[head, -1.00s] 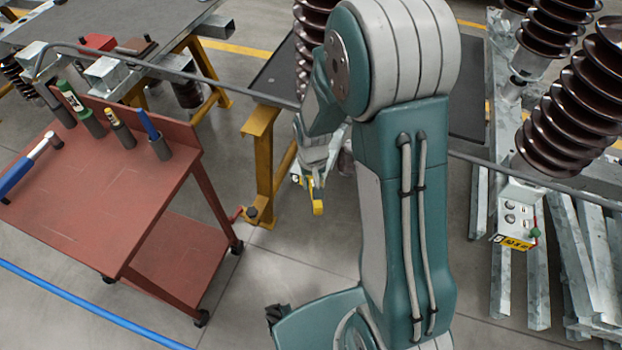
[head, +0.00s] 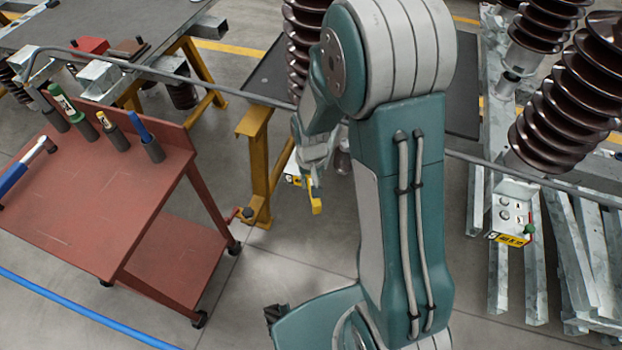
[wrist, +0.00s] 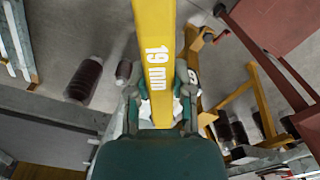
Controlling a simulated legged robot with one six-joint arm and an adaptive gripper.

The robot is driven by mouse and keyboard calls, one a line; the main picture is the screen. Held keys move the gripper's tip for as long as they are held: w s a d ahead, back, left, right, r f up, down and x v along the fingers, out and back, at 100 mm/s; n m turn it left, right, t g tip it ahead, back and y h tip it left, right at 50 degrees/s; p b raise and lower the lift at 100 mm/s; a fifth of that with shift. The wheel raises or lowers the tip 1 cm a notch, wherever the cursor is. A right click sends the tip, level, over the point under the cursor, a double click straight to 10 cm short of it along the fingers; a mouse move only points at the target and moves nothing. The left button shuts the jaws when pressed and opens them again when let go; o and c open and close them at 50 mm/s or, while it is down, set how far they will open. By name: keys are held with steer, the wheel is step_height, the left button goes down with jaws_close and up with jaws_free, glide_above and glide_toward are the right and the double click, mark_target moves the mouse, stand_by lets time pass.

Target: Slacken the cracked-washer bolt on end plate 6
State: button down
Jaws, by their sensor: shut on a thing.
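My gripper (head: 314,172) is shut on a yellow spanner marked "19 mm" (wrist: 157,65); its yellow end also shows in the head view (head: 316,204). Behind the gripper in the head view is a pale end plate (head: 293,170) with a yellow label. My arm and gripper hide most of it, so its number and bolts cannot be read. Another end plate (head: 508,207) at the right, under a brown insulator, has several bolts, a green knob and a yellow label. I cannot pick out a cracked washer.
A grey bar (head: 215,88) crosses behind my arm. A yellow trestle (head: 257,165) stands left of the gripper. Galvanised beams (head: 580,265) fill the right. Floor between is clear.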

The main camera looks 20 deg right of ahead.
steer(key=shift+a, duration=0.3)
steer(key=shift+d+f, duration=0.1)
steer(key=shift+f, duration=0.6)
stand_by(0.3)
steer(key=shift+r, duration=0.1)
steer(key=shift+r, duration=0.4)
steer(key=shift+a, duration=0.2)
stand_by(0.4)
steer(key=shift+f, duration=0.95)
stand_by(0.6)
steer(key=w+d+n, duration=0.4)
steer(key=d+n, duration=0.6)
steer(key=n, duration=0.2)
steer(key=shift+w, duration=0.4)
stand_by(0.4)
